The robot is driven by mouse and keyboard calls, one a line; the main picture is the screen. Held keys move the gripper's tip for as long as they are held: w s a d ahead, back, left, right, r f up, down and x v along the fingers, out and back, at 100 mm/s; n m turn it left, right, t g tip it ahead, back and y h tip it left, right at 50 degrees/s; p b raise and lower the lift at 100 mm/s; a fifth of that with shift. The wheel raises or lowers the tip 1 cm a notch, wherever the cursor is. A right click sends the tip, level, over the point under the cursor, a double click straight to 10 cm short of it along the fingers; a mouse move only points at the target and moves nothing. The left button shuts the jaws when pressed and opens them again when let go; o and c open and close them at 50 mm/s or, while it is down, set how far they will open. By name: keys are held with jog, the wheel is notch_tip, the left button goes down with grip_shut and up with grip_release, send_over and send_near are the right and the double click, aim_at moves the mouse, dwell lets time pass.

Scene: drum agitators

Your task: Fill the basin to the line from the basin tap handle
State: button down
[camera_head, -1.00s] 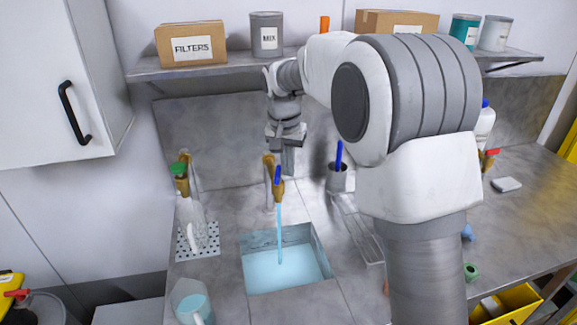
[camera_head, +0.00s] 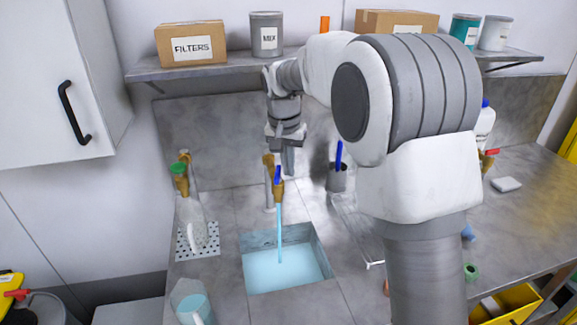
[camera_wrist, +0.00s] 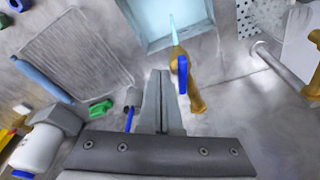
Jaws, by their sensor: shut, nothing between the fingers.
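The basin (camera_head: 262,242) is a square well sunk in the grey counter, with pale blue water (camera_head: 285,272) in it. A brass tap (camera_head: 278,190) stands behind it, and a blue stream runs from its spout into the water. The tap's blue handle (camera_head: 277,174) is upright; in the wrist view the handle (camera_wrist: 183,75) lies just right of my fingertips. My gripper (camera_head: 288,160) is shut and empty, just behind and above the tap. In the wrist view my gripper (camera_wrist: 161,75) points toward the basin, apart from the handle. I cannot make out a fill line.
A green-handled tap (camera_head: 180,172) stands at left above a bottle on a perforated drain plate (camera_head: 212,248). A jug (camera_head: 190,300) sits at front left. A grey cup (camera_head: 338,178) with a blue-handled tool and a rack (camera_head: 365,235) are to the right. A shelf (camera_head: 235,65) runs above.

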dwell(0.4)
notch_tip(320, 180, down, 3)
jog(key=shift+f+b, duration=0.1)
jog(key=shift+b, duration=0.85)
dwell(3.6)
